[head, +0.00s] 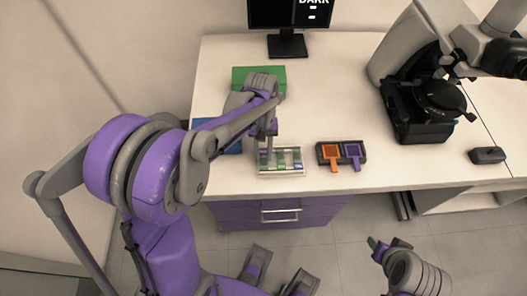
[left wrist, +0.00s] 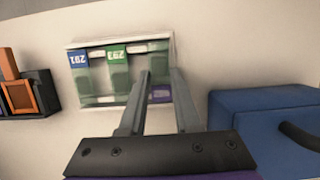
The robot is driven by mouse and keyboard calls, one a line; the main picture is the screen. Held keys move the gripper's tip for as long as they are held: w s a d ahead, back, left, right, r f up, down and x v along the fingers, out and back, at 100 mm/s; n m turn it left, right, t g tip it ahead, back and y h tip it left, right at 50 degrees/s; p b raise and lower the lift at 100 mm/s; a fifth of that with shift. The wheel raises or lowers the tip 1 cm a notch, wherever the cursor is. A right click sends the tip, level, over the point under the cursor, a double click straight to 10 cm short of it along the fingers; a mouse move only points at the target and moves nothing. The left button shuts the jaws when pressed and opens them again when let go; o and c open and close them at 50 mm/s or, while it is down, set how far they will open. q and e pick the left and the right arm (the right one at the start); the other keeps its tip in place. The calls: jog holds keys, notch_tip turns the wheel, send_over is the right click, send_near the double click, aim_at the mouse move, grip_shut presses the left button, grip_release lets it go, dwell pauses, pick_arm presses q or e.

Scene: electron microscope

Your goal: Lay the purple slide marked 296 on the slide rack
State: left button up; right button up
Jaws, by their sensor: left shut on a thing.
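The slide rack (head: 282,175) is a clear, shallow tray near the table's front edge; it also shows in the left wrist view (left wrist: 71,70). A blue-labelled slide (left wrist: 79,62) and a green-labelled slide (left wrist: 117,55) lie in it. My left gripper (head: 267,150) points down at the rack's left part in the head view. In the left wrist view its fingers (left wrist: 160,75) are shut on the purple slide (left wrist: 160,96), over the rack's end compartment. The slide's number is not legible and contact with the rack is unclear. My right gripper (head: 387,246) is low at the right, off the table.
A dark holder (head: 341,160) with an orange piece (head: 330,152) and a purple piece (head: 353,151) stands right of the rack. A blue box (left wrist: 265,112) and a green box (head: 240,78) stand beside my left arm. The microscope (head: 425,100) is farther right.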

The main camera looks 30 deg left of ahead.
aim_at(263, 150)
pick_arm(q)
jog(key=o, duration=0.9)
jog(key=p+v, duration=0.1)
jog(key=v, duration=0.9)
jog(key=shift+w+a+r, duration=0.1)
jog(key=shift+w+r, duration=0.05)
jog(key=shift+r, duration=0.2)
jog(key=s+d+m+t+p, duration=0.1)
jog(key=s+m+t, duration=0.1)
jog(key=s, duration=0.2)
jog(key=s+d+r+m+t+y+p, duration=0.1)
jog(key=s+d+m+t+p, duration=0.1)
jog(key=s+t, duration=0.1)
jog(key=s+d+r+m+t+p, duration=0.1)
jog(key=s+d+m+t+p, duration=0.1)
jog(key=s, duration=0.3)
jog(key=shift+s+t+y, duration=0.2)
jog(key=shift+t+y, duration=0.2)
jog(key=shift+t, duration=0.2)
